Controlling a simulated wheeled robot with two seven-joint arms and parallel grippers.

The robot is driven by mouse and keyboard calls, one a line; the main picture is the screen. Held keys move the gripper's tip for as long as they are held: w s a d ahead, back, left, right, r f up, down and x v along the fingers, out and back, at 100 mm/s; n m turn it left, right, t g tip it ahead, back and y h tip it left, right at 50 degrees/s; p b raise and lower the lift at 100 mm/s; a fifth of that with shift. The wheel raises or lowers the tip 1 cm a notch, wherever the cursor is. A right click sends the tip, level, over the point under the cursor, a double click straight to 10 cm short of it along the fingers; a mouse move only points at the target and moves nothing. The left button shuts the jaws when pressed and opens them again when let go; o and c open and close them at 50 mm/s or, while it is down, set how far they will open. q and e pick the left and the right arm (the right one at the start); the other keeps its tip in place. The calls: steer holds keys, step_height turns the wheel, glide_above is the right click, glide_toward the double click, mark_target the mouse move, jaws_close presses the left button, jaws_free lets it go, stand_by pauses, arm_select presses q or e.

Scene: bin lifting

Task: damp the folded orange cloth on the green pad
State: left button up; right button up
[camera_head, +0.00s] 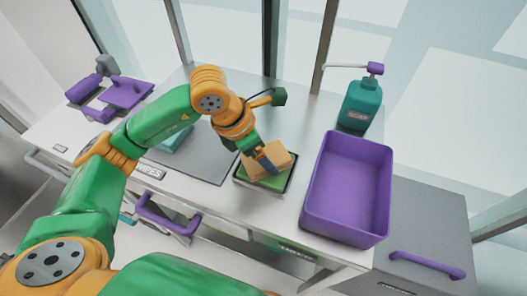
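The folded orange cloth (281,156) looks pale orange and sits at the green pad (262,184), which lies in a small dark-rimmed tray on the counter. My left gripper (265,160) comes down from above, with one dark blue finger against the near face of the cloth. The other finger is hidden behind the cloth, and the gripper appears shut on it. The cloth is over the pad, slightly tilted; I cannot tell whether its underside touches the pad. My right gripper is not in view.
A purple bin (349,190) stands just right of the pad. A teal pump bottle (359,104) stands behind it. A grey mat (207,160) with a teal item (178,138) lies left of the pad. A purple holder (125,92) stands at the far left.

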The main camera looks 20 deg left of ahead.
arm_select(q)
steer(key=shift+f, duration=0.1)
stand_by(1.1)
step_height(320, 180, up, 7)
steer(key=p, duration=0.4)
steer(key=shift+p, duration=0.35)
stand_by(0.3)
